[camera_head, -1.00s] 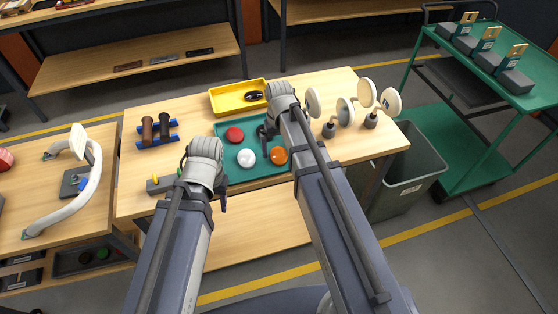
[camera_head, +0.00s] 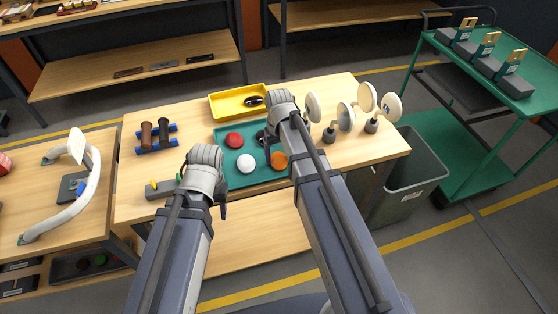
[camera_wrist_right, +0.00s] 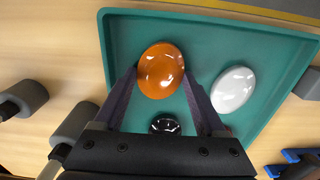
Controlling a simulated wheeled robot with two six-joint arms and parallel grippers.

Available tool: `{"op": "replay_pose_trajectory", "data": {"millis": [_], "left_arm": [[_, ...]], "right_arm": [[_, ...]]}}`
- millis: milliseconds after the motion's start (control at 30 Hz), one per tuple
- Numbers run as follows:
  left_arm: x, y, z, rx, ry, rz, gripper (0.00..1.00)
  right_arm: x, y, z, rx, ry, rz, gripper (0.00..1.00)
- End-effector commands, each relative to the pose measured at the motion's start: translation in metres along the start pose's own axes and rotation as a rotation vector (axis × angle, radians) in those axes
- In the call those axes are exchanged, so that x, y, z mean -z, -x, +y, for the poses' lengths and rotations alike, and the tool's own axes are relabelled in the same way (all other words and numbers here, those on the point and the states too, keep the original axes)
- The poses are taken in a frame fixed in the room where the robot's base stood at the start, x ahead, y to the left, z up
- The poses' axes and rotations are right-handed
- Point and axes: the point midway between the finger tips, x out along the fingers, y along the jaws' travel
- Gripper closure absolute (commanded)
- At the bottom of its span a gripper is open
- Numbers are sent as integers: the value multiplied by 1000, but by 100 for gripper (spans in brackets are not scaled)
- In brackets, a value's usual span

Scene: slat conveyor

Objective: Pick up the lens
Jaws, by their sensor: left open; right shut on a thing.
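The orange lens (camera_head: 279,160) lies at the near right of the teal tray (camera_head: 221,167). My right gripper (camera_wrist_right: 160,74) is over the tray, shut on the orange lens, with one finger on each side of it in the right wrist view (camera_wrist_right: 160,66). The lens looks level with the tray floor; I cannot tell whether it touches it. A dark lens (camera_wrist_right: 165,124) shows between the fingers, nearer the palm and partly hidden. A white lens (camera_head: 246,163) and a red lens (camera_head: 234,140) lie further left. My left gripper (camera_head: 222,208) is open and empty at the table's front edge.
A yellow tray (camera_head: 226,112) with a dark piece (camera_head: 253,101) stands behind. Several round discs on stands (camera_head: 345,117) are close to the right arm. A grey block (camera_head: 162,189) and blue rack (camera_head: 158,145) stand left. A grey bin (camera_head: 410,185) is at right.

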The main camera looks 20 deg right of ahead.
Motion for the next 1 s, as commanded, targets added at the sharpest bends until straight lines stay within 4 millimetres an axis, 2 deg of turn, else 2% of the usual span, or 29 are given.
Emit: {"op": "replay_pose_trajectory", "data": {"millis": [67,467,667,1000], "left_arm": [[0,0,0,0,0,0,50],[0,7,-1,0,0,0,50],[-2,27,-2,0,0,0,50],[-5,79,-8,0,-2,0,50]], "right_arm": [[0,0,0,0,0,0,81],[0,7,0,0,0,0,81],[0,27,0,0,0,0,81],[0,80,0,0,0,0,81]]}}
